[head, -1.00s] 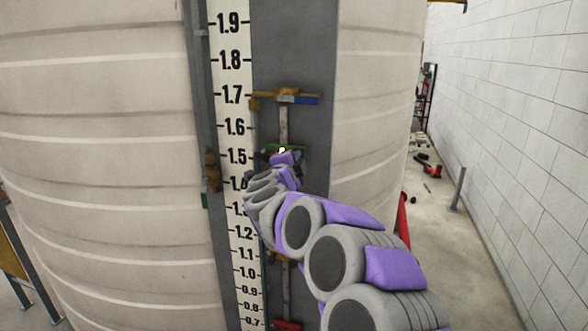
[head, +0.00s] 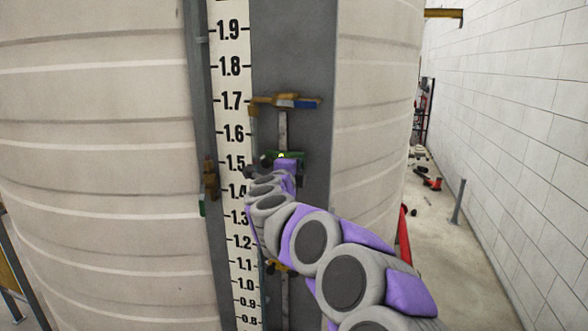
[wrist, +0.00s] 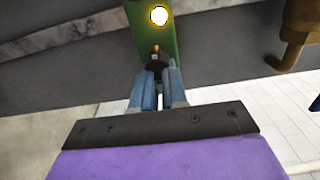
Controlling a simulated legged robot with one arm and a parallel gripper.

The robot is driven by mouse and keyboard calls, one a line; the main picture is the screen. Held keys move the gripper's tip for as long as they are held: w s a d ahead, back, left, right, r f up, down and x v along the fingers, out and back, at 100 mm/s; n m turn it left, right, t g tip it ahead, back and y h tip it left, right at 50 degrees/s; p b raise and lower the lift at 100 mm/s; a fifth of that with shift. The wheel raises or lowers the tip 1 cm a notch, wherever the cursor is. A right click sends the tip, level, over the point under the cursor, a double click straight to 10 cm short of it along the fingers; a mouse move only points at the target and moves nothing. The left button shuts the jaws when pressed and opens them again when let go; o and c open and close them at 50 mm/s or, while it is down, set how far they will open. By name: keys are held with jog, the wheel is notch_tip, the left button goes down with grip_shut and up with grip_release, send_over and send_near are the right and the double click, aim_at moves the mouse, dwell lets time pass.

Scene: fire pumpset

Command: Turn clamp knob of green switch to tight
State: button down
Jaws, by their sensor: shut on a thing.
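The green switch (head: 292,156) sits on the vertical rod in front of the grey panel, near the 1.5 mark. In the wrist view its green body (wrist: 153,32) hangs at the top centre, with a bright yellow-white round spot on it. A small dark clamp knob (wrist: 156,70) shows below the green body. My gripper (wrist: 158,90) has its two blue-grey fingers closed around the knob from below. In the head view my gripper (head: 285,166) is at the green switch, mostly hidden by my purple and grey arm.
A tall scale board (head: 233,120) stands left of the rod. A yellow and blue valve (head: 290,102) sits above the switch. A large ribbed tank (head: 95,150) fills the left. Open floor and a white wall (head: 510,110) lie at right.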

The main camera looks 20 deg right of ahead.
jog(key=shift+a, duration=0.1)
jog(key=c, duration=1.2)
grip_release()
jog(key=shift+w+a, duration=0.1)
jog(key=shift+a, duration=0.05)
jog(key=shift+o, duration=0.2)
jog(key=v, duration=1.7)
jog(key=shift+a, duration=0.2)
